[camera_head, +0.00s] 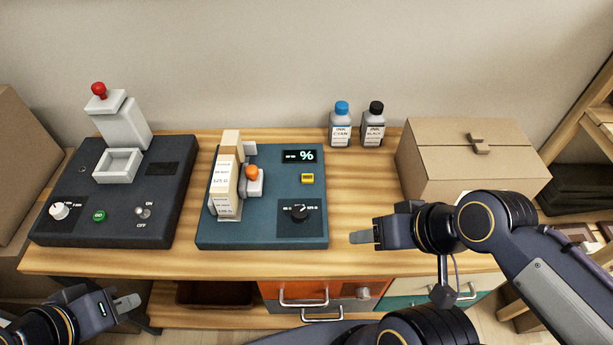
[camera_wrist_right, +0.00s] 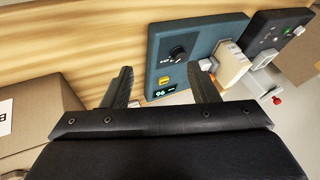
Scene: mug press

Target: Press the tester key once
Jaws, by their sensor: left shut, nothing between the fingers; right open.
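The teal tester (camera_head: 262,225) lies flat on the wooden table, with a lit % display (camera_head: 299,156), a yellow key (camera_head: 307,178) and a black knob (camera_head: 299,212). The yellow key (camera_wrist_right: 165,81) also shows in the right wrist view, between the finger lines. My right gripper (camera_head: 362,237) is open and empty, right of the tester's front right corner and apart from it. It appears in the right wrist view (camera_wrist_right: 160,75) with its fingers spread. My left gripper (camera_head: 128,302) is shut and empty, in front of the table at the lower left.
A white-labelled carton (camera_head: 226,185) and an orange knob (camera_head: 252,171) stand on the tester's left part. A dark press (camera_head: 120,205) with a green GO button (camera_head: 99,215) is at left. Two ink bottles (camera_head: 341,130) and a cardboard box (camera_head: 470,165) stand right. Bare wood (camera_head: 360,190) lies between.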

